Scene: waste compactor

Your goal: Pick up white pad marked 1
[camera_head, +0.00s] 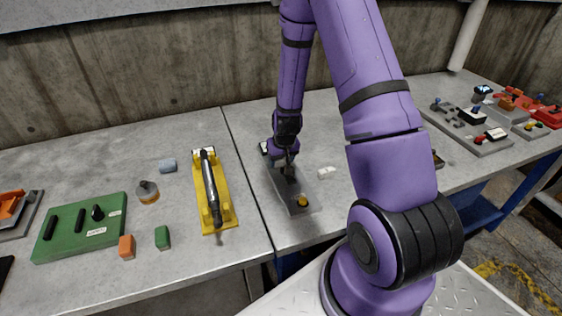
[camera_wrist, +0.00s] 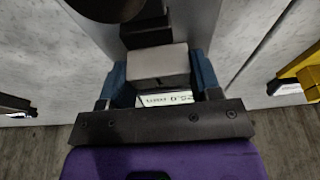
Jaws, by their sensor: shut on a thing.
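My gripper (camera_head: 288,170) is over a grey board (camera_head: 303,190) on the table, with its dark fingers pointing down. In the wrist view my gripper (camera_wrist: 160,78) has its two blue fingers shut on a pale grey-white block (camera_wrist: 158,62). No number 1 shows on the faces in sight. A white label strip (camera_wrist: 165,99) with upside-down print shows just below the block. A small white pad (camera_head: 326,172) lies on the table right of the board, apart from my gripper; I cannot read a mark on it.
A yellow fixture with a black cylinder (camera_head: 212,190) stands left of the board. Farther left are a green board (camera_head: 82,228), a green block (camera_head: 162,238) and an orange block (camera_head: 127,246). A concrete wall (camera_head: 120,75) closes the back. Other boards with controls sit at right.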

